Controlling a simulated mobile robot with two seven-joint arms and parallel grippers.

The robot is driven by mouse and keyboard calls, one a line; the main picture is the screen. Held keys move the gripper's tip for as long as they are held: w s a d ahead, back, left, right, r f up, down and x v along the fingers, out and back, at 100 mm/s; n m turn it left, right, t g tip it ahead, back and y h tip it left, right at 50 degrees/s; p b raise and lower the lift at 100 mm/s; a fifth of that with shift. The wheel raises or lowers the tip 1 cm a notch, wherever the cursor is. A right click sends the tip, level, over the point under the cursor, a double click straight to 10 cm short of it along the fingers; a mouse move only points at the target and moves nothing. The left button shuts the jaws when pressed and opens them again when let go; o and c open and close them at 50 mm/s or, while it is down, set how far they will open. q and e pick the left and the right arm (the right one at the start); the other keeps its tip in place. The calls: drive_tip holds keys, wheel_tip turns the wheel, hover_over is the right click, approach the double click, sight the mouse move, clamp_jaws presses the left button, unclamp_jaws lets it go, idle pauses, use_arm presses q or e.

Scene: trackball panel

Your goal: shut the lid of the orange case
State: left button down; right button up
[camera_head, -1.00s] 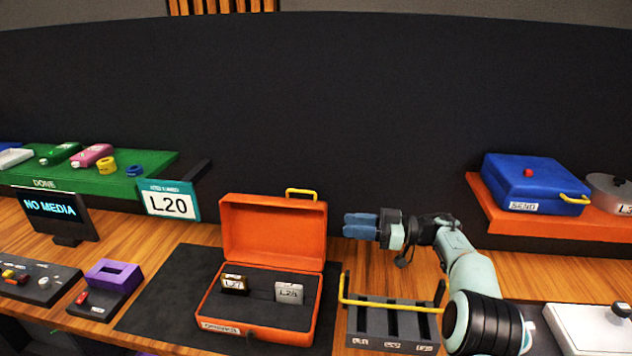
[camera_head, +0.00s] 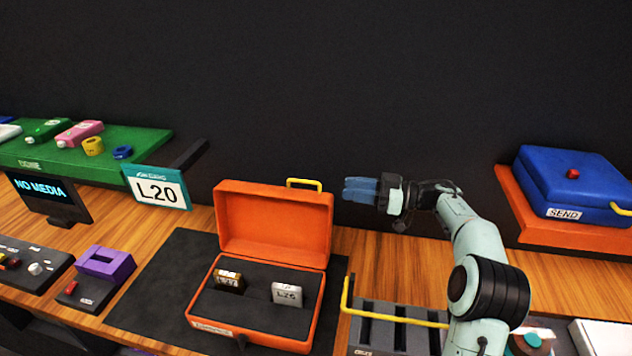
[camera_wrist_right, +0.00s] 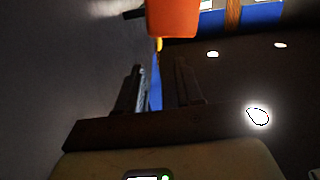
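The orange case (camera_head: 205,318) stands on a dark mat, its lid (camera_head: 272,222) raised upright at the back. A yellow handle (camera_head: 304,183) tops the lid. Two labelled blocks, one dark and gold (camera_head: 228,280) and one pale grey (camera_head: 288,293), sit in its dark insert. My left gripper is out of view.
A grey slotted rack (camera_head: 400,335) with a yellow bar (camera_head: 390,317) stands right of the case, below my right arm. An L20 sign (camera_head: 158,190) and a purple device (camera_head: 103,263) stand left. A blue SEND case (camera_head: 570,185) is on the orange shelf at right.

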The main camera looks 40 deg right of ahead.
sight(315, 182)
drive_tip(key=p+x, duration=0.1)
drive_tip(key=x, duration=0.9)
drive_tip(key=shift+d, duration=0.15)
drive_tip(key=shift+c, duration=0.3)
clamp_jaws()
